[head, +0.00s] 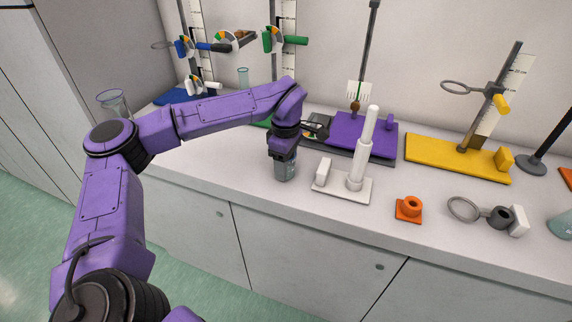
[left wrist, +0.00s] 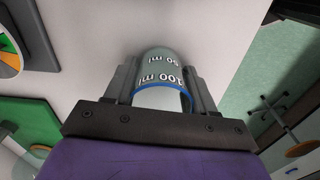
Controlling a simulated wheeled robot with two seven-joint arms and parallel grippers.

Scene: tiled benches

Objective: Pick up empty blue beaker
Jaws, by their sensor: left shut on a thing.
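My left gripper (head: 284,162) points down at the bench, near its front edge. It is shut on a clear beaker (head: 287,174), which is partly hidden by the fingers in the head view. In the left wrist view the beaker (left wrist: 162,70) sits between the two fingers, with a blue rim and white "50 ml" and "100 ml" marks. No contents show in it. I cannot tell whether its base touches the bench. My right gripper is not in view.
A white stand (head: 343,189) is just right of the beaker. An orange piece (head: 409,209) and a grey ring clamp (head: 465,209) lie farther right. Purple (head: 373,127) and yellow (head: 440,153) stand bases are behind. The bench front left of the gripper is clear.

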